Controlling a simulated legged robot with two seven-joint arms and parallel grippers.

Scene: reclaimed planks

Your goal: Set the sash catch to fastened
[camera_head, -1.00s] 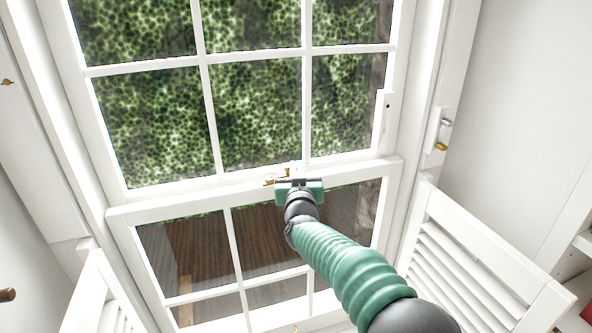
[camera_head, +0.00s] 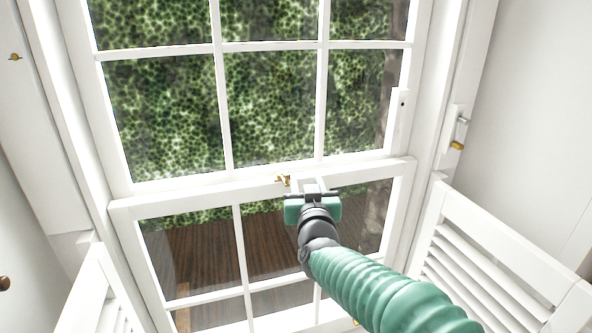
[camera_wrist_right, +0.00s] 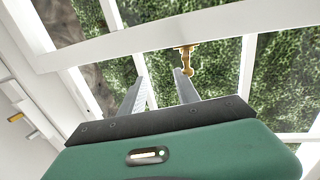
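The brass sash catch (camera_head: 283,180) sits on the white meeting rail (camera_head: 240,190) between the upper and lower sashes. In the right wrist view the catch (camera_wrist_right: 187,58) shows as a small brass piece with a rounded knob, close to the tip of the right-hand finger and outside the gap. My right gripper (camera_head: 310,184) is at the rail, just right of the catch in the head view. Its two fingers (camera_wrist_right: 160,80) are apart with nothing between them. I cannot tell whether a finger touches the catch. My left gripper is out of view.
White louvred shutters stand at the lower right (camera_head: 490,255) and lower left (camera_head: 98,295). A brass-handled fitting (camera_head: 457,145) is on the right frame. Glazing bars and panes surround the rail. The space in front of the window is otherwise open.

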